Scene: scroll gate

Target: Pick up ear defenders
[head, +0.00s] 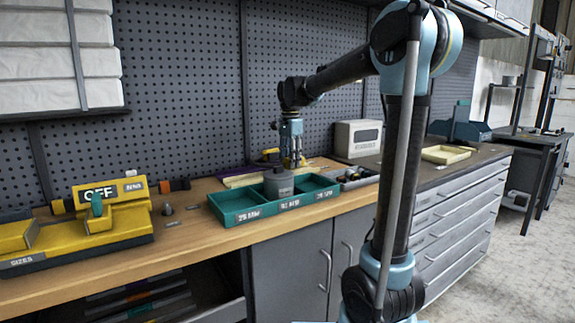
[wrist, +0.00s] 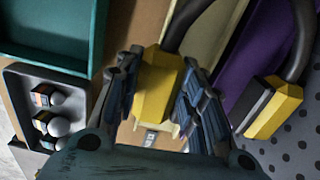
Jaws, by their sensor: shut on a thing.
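The ear defenders have yellow ear cups and a dark headband. In the wrist view, one yellow cup (wrist: 158,88) is between the fingers of my gripper (wrist: 160,80), which touch it on both sides. The other cup (wrist: 272,108) shows at the right, with dark padding, and the band curves out of the top of the picture. In the head view, my gripper (head: 293,161) points down behind the green tray, at the yellow of the ear defenders (head: 270,152). Whether they touch the surface below is hard to tell.
A green compartment tray (head: 240,218) with a grey cylinder (head: 278,183) stands in front of my gripper. A grey tray (wrist: 20,85) of small round items is beside it. Cream (wrist: 222,35) and purple (wrist: 236,70) surfaces lie under the ear defenders. A pegboard (head: 180,90) rises behind.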

